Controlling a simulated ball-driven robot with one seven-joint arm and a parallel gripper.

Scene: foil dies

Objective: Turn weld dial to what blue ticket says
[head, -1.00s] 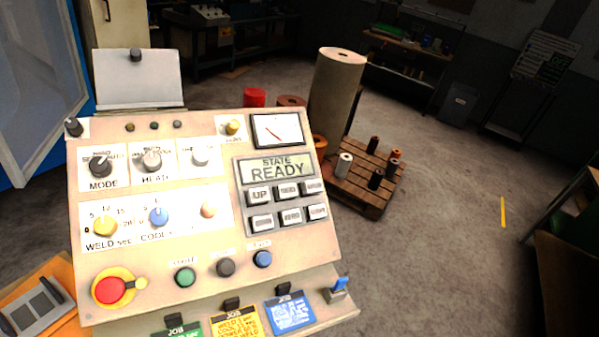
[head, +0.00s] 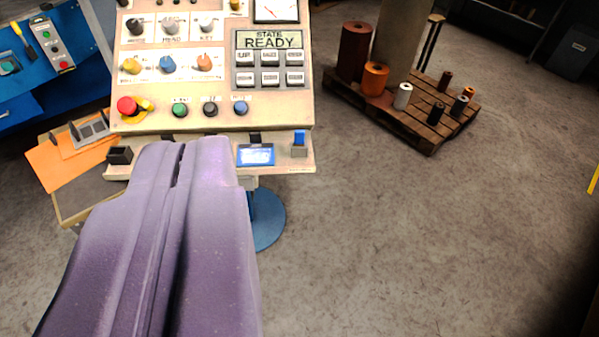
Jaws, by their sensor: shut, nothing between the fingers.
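The weld dial (head: 131,66) is a yellow knob at the left of the lower dial row on the cream control panel (head: 217,84). Its scale is too small to read now. The blue ticket (head: 256,155) hangs at the panel's lower edge; its print is too small to read. My purple gripper (head: 182,150) is shut and empty. It rises from the bottom of the view, its tips over the panel's lower edge, below the buttons and left of the blue ticket. It hides the green and yellow tickets. The weld dial is farther up and left of the tips.
A red emergency knob (head: 127,107), green button (head: 180,110), dark button (head: 210,109) and blue button (head: 241,108) lie between my gripper and the dials. The display (head: 269,41) reads STATE READY. A pallet (head: 425,125) with rolls stands right. The floor is clear.

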